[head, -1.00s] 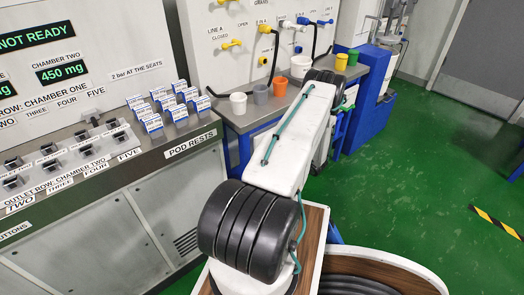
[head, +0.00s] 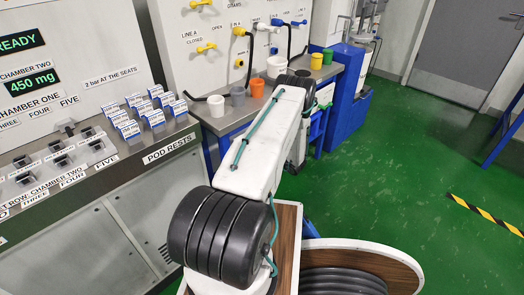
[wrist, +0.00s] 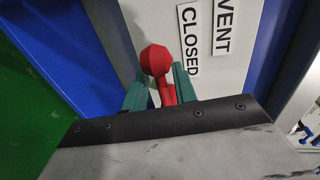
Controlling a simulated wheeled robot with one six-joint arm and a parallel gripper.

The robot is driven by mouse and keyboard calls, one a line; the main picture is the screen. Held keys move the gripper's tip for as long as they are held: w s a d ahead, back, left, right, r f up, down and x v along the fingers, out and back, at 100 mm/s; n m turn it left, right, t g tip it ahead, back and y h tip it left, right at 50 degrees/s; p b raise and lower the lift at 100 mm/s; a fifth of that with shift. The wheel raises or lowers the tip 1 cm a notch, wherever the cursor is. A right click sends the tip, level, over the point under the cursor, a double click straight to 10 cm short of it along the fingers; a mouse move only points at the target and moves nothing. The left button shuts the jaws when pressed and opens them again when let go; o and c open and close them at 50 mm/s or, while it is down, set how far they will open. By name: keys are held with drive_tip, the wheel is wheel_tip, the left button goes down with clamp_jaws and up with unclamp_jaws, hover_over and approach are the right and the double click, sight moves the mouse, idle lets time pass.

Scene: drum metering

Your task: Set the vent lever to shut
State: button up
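The vent lever (wrist: 157,62) shows in the wrist view as a red round knob on a short red stem. It stands beside the labels "VENT" (wrist: 222,28) and "CLOSED" (wrist: 191,40) on a pale panel. My gripper (wrist: 160,92) has its two green fingers on either side of the lever. The right finger is close to the stem; a narrow gap shows on the left, so the fingers look open around it. Whether either finger touches the lever is unclear.
A bench (head: 224,126) carries white, grey, orange, green and yellow cups. Yellow, white and blue valve handles sit on the panel (head: 178,26) above it. A console with pod rests (head: 140,160) runs along the left.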

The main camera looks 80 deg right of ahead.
drive_tip(key=v, duration=0.7)
drive_tip(key=shift+s+a, duration=0.2)
drive_tip(key=shift+a, duration=0.1)
drive_tip(key=shift+r, duration=0.1)
idle(0.3)
